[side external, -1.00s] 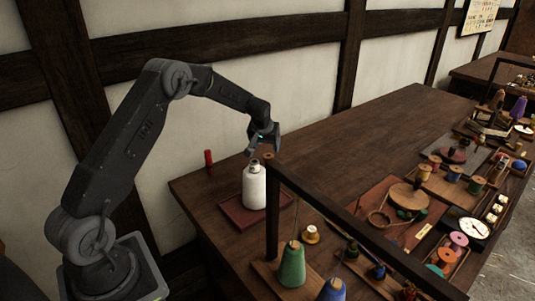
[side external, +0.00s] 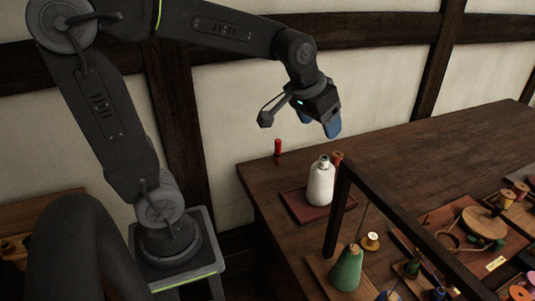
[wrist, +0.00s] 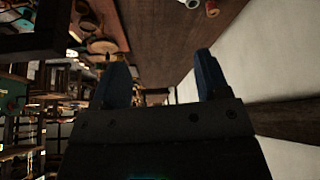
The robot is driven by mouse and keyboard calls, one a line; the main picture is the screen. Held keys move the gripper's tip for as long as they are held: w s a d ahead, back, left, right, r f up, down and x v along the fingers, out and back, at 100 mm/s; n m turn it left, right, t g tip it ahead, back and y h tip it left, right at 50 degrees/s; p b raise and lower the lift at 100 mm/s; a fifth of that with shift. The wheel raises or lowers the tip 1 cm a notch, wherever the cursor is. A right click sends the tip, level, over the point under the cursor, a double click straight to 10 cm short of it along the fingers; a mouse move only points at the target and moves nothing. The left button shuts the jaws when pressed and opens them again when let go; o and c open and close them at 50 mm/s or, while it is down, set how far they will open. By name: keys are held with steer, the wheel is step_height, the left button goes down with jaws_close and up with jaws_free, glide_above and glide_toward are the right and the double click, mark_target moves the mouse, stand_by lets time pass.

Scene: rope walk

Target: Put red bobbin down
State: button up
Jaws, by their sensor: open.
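A slim red bobbin-like piece (side external: 278,151) stands upright at the back left corner of the wooden table (side external: 400,155). A short red-brown spool (side external: 337,159) stands just behind the white cone of thread (side external: 320,184), partly hidden by it. I cannot tell for certain which is the red bobbin. My gripper (side external: 332,130) is above the table's back edge, apart from both, with blue fingers pointing down. In the wrist view my gripper (wrist: 160,62) is open and empty, and a reddish spool top (wrist: 211,8) shows at the upper edge.
Spools and boards crowd the right. The table's back middle is clear.

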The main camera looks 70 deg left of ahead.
steer(key=s+d+f+m, duration=0.1)
steer(key=s+d, duration=0.1)
steer(key=s, duration=0.5)
steer(key=s+d+m+h, duration=0.1)
steer(key=s+d, duration=0.2)
steer(key=s, duration=0.4)
steer(key=shift+d+f+m+t, duration=0.15)
steer(key=shift+f+m+t, duration=0.15)
steer(key=shift+f, duration=0.05)
